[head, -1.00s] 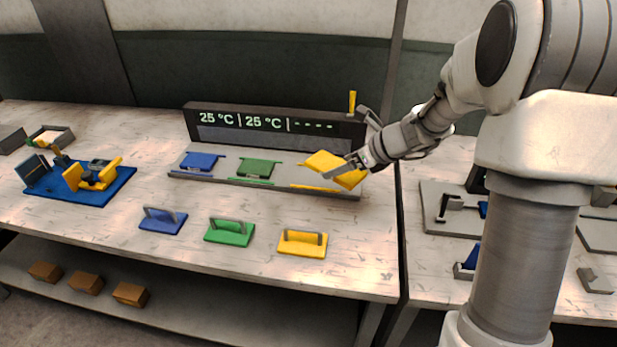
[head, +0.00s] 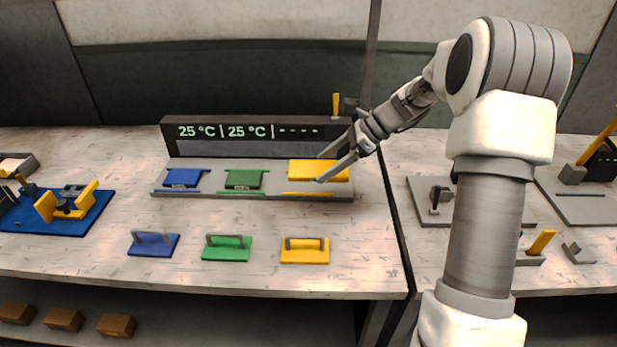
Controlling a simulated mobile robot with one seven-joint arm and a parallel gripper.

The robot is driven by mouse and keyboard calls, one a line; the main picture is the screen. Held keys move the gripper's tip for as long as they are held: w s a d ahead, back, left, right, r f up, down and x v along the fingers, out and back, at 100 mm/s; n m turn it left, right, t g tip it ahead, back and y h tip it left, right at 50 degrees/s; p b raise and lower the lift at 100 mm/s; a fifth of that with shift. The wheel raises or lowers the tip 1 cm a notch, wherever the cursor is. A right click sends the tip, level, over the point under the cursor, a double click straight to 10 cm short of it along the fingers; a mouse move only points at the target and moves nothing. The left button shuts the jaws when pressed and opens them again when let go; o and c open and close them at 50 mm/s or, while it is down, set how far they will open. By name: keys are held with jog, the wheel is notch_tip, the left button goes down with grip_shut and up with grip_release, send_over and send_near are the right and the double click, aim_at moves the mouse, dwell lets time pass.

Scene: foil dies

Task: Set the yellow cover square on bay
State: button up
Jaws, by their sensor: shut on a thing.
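The yellow cover (head: 303,169) is a flat yellow slab at the right end of the grey bay strip (head: 212,189). It looks level and roughly in line with the yellow-marked bay (head: 306,194), which it mostly hides. I cannot tell whether it rests in the bay or sits slightly above it. My gripper (head: 321,168) is shut on the cover, reaching in from the right with its fingers over the cover's right half.
A dark panel (head: 260,147) behind the strip reads 25 °C, 25 °C and dashes. Blue (head: 153,246), green (head: 227,250) and yellow (head: 304,254) handled pieces lie in front. A blue base (head: 88,217) with yellow blocks is at left. Table between is clear.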

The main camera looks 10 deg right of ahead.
jog(key=w+f, duration=0.2)
jog(key=w, duration=0.1)
jog(key=w+f, duration=0.2)
jog(key=w, duration=0.1)
jog(key=w+a+f, duration=0.1)
jog(key=w+f, duration=0.1)
jog(key=w, duration=0.2)
jog(key=shift+w+f, duration=0.1)
jog(key=shift+f, duration=2)
jog(key=shift+f, duration=0.5)
jog(key=shift+f, duration=0.1)
jog(key=o, duration=1.3)
